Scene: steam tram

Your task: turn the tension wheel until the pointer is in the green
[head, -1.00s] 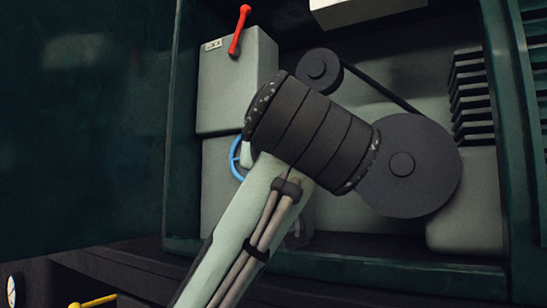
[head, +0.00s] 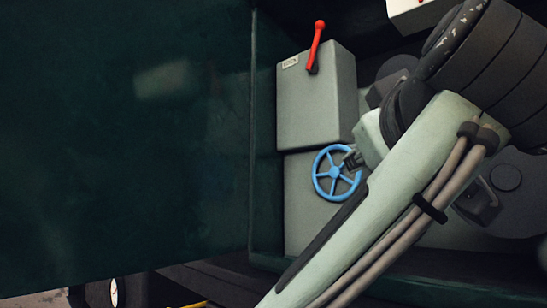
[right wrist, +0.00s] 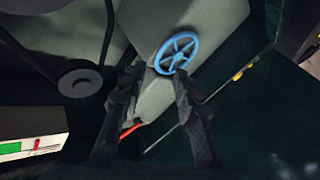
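The blue five-spoked tension wheel (head: 336,173) is on the front of a grey housing (head: 305,215), below a grey box. It also shows in the right wrist view (right wrist: 176,54), just beyond my fingertips. My right gripper (head: 352,160) is at the wheel's right rim in the head view. In the right wrist view its two fingers (right wrist: 160,68) stand apart, open, with the near rim in front of the gap. I cannot tell whether they touch the rim. A white gauge box (right wrist: 30,140) shows green and a small red mark; its exact reading is unclear. My left gripper is out of view.
A red-knobbed lever (head: 316,45) sits on the grey box (head: 310,105) above the wheel. A dark pulley (right wrist: 80,80) is at the left of the wrist view. The dark green panel (head: 130,140) fills the left. My right forearm hides much of the right side.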

